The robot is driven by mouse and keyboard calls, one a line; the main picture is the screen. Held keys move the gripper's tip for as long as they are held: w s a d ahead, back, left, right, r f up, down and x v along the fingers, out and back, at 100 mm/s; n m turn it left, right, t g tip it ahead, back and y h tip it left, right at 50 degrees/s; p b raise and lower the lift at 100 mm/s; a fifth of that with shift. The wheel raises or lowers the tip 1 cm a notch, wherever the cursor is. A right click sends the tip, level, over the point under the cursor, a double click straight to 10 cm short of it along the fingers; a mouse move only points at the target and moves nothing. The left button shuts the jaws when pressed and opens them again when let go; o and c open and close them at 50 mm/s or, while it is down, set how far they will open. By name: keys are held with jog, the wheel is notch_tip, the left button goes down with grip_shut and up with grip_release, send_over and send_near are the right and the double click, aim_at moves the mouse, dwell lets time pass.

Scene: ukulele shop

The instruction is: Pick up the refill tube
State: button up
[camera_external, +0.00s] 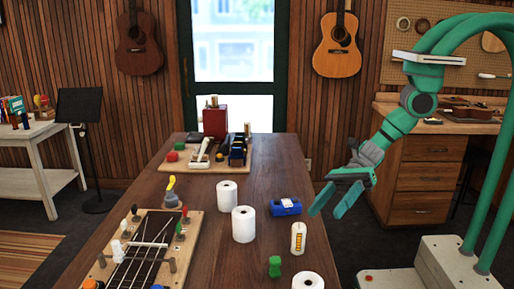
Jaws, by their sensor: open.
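A small white tube-like item with an orange-yellow marking, which looks like the refill tube (298,239), stands on the right side of the long wooden table. It is behind the rightmost white roll. My gripper (327,212) hangs above the table's right edge, up and to the right of the tube. Its two green fingers point down and left. They are open, apart from the tube, and nothing shows between them.
White rolls (243,224) stand left of the tube. A blue box-like item (285,206) lies behind it, a green piece (275,266) in front. A board with strings and pegs (145,248) fills the table's left. A loaded wooden board (180,163) lies at the far end.

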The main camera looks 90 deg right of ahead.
aim_at(294, 238)
jog(key=w+d+f+n+h, duration=0.1)
jog(key=f, duration=0.1)
jog(key=w+d+f+n+h, duration=0.1)
jog(key=d, duration=0.1)
jog(key=shift+w+d+f+n+h, duration=0.1)
jog(key=shift+w+f+n+h, duration=0.2)
jog(key=shift+f+n+h, duration=0.1)
jog(key=shift+w+f, duration=0.15)
jog(key=x, duration=1)
jog(key=shift+f, duration=0.25)
jog(key=c, duration=1.2)
